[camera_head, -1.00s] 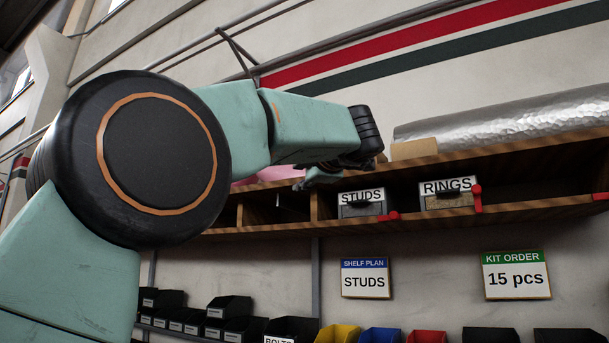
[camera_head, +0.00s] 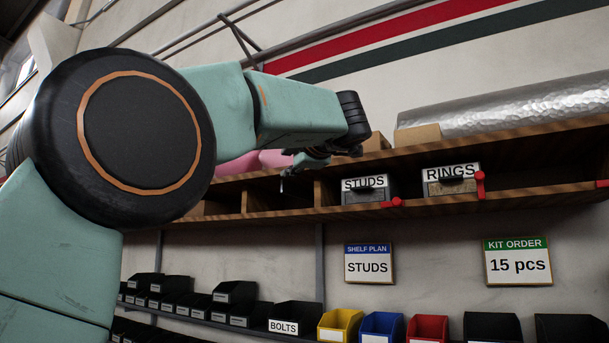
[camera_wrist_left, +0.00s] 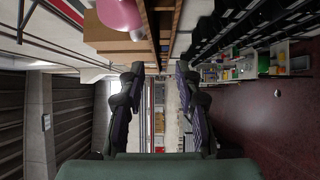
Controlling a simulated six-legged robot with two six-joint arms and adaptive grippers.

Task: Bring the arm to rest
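My left arm (camera_head: 300,112) reaches up and across the left half of the head view. My left gripper (camera_head: 290,176) is small there, in front of the wooden shelf, left of the STUDS drawer. In the left wrist view the gripper (camera_wrist_left: 160,88) shows two dark fingers spread wide apart. Nothing is between them. My right gripper is in neither view.
The wooden shelf (camera_head: 520,197) holds the STUDS drawer (camera_head: 368,192), the RINGS drawer (camera_head: 450,184) and a pink object (camera_head: 240,165). A silver roll (camera_head: 520,112) lies on top. Black bins (camera_head: 235,293) and coloured bins (camera_head: 382,327) stand below.

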